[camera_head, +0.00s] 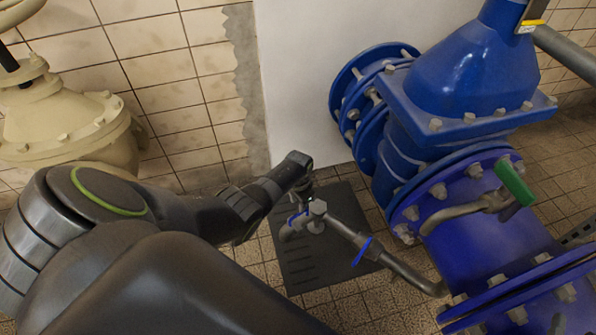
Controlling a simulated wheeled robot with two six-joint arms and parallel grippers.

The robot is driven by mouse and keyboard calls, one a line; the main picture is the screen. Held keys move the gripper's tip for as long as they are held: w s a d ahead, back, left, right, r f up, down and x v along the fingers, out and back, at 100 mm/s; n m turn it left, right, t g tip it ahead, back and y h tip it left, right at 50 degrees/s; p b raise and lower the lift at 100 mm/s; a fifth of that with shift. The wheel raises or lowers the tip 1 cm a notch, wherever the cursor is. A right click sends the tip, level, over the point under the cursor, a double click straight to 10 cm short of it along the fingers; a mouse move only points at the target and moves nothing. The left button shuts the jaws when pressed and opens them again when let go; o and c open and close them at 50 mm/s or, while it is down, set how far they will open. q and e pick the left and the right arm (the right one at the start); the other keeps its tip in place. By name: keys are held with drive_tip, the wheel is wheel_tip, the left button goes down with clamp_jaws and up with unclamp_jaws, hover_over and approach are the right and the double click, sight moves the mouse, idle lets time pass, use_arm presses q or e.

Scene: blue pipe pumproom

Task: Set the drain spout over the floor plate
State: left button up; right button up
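The drain spout (289,231) is a short, curved grey metal end on a thin pipe (405,270) that runs up from the lower right. My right gripper is not in view.
A large blue flanged pipe (455,75) fills the right side, with a green-handled valve (514,184) on it. A cream flanged valve body (65,120) stands at the left by the tiled wall (165,65). Tiled floor (390,302) shows around the plate.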

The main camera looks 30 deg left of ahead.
use_arm(q)
drive_tip(key=shift+r, duration=0.35)
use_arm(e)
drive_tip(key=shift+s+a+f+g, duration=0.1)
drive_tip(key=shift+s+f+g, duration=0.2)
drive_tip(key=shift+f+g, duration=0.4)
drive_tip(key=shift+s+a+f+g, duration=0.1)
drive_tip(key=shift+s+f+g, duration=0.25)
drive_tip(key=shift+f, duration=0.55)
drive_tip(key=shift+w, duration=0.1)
